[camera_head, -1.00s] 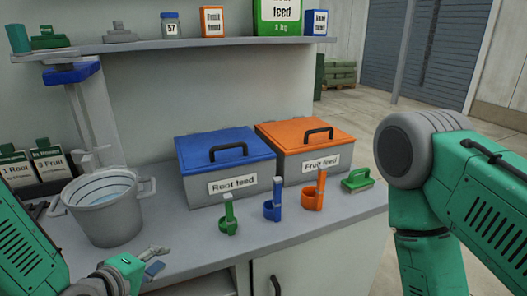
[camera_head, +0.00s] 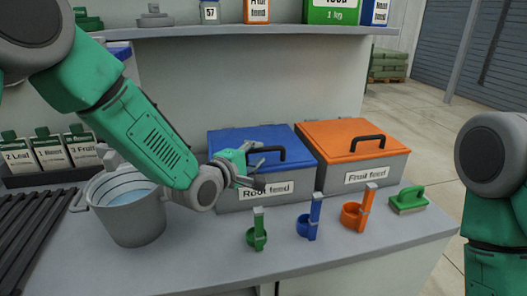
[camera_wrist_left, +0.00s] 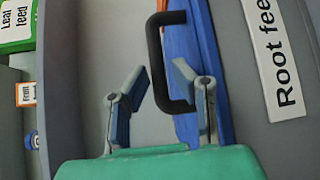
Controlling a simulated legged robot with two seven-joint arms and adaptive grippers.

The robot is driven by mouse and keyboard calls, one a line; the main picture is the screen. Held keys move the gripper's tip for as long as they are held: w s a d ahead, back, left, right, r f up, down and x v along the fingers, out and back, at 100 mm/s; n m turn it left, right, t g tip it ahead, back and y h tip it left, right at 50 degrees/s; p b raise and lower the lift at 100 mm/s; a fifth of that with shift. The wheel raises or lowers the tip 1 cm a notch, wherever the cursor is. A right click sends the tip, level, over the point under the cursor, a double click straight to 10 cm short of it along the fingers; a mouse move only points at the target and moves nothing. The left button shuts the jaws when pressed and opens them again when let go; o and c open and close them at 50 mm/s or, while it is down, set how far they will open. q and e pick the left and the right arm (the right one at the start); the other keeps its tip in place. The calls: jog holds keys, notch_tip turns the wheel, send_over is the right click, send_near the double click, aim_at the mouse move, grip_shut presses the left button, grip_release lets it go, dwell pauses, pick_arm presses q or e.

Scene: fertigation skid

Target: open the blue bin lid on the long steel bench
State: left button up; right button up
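The blue lid (camera_head: 228,138) lies shut on the grey Root feed bin (camera_head: 302,184), left of the orange-lidded bin. Its black handle (camera_head: 282,153) stands at the front. My left gripper (camera_head: 260,167) is open and empty at the bin's front, close to the handle, and hides part of lid and label. In the left wrist view the black handle (camera_wrist_left: 155,62) shows just past the gap between the open fingers (camera_wrist_left: 160,85), with the blue lid (camera_wrist_left: 205,60) behind. I cannot tell whether a finger touches it. My right arm shows at the right edge; its gripper is out of view.
The orange-lidded Fruit feed bin (camera_head: 350,133) stands just right. A grey bucket (camera_head: 130,220) is under my left arm. A shelf (camera_head: 270,30) runs above.

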aim_at(261, 152)
pick_arm(q)
jog(key=x, duration=0.3)
jog(key=shift+w+d, duration=0.15)
jog(key=shift+d, duration=0.35)
jog(key=shift+a, duration=0.2)
pick_arm(e)
jog(key=shift+d+f, duration=0.15)
jog(key=shift+d, duration=0.1)
pick_arm(q)
jog(key=shift+a, duration=0.1)
grip_shut()
pick_arm(e)
jog(key=shift+a, duration=0.15)
